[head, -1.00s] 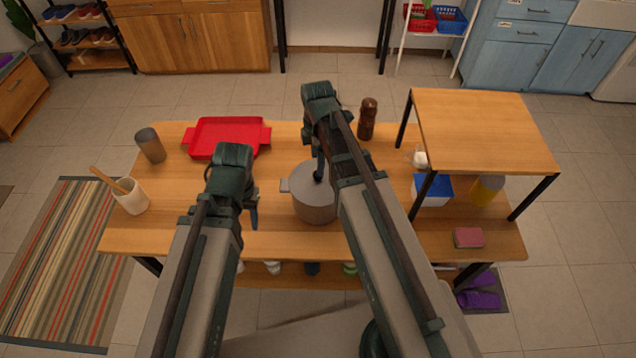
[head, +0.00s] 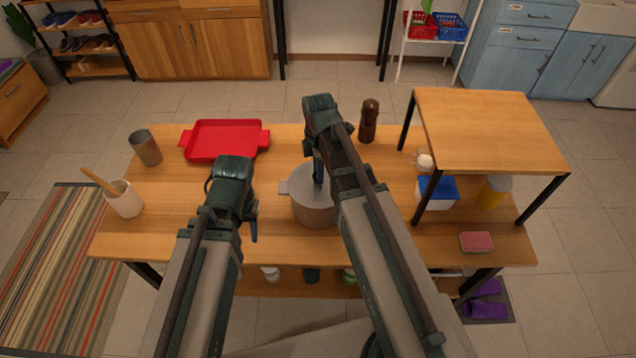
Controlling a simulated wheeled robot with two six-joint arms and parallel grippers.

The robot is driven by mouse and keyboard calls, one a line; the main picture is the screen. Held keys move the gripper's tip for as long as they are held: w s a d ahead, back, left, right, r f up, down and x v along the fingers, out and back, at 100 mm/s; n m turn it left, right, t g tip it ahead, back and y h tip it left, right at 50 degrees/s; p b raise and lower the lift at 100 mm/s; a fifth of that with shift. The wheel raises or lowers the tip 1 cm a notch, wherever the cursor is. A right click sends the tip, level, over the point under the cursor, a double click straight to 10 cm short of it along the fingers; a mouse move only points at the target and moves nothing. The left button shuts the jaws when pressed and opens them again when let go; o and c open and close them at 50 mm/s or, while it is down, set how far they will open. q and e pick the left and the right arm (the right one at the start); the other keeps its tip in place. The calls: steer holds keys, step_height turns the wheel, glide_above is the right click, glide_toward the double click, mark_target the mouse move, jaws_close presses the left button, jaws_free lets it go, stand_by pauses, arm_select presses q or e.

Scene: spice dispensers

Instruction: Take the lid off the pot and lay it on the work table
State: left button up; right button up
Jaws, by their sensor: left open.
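The grey pot (head: 313,212) stands on the wooden work table (head: 275,246), near its middle. Its flat grey lid (head: 301,187) is on top of it. My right gripper (head: 318,176) points down over the lid, at the lid's knob, which it hides; I cannot tell whether its fingers are closed. My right arm covers the right side of the pot. My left gripper (head: 252,222) is open and empty, over the table to the left of the pot, apart from it.
A red tray (head: 222,140), a grey-brown cup (head: 145,147) and a white utensil crock (head: 124,200) stand on the left. A brown pepper mill (head: 368,121) stands behind. A raised wooden shelf (head: 490,130) covers the right end. Table between crock and pot is clear.

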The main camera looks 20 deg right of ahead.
jaws_close()
stand_by(1.0)
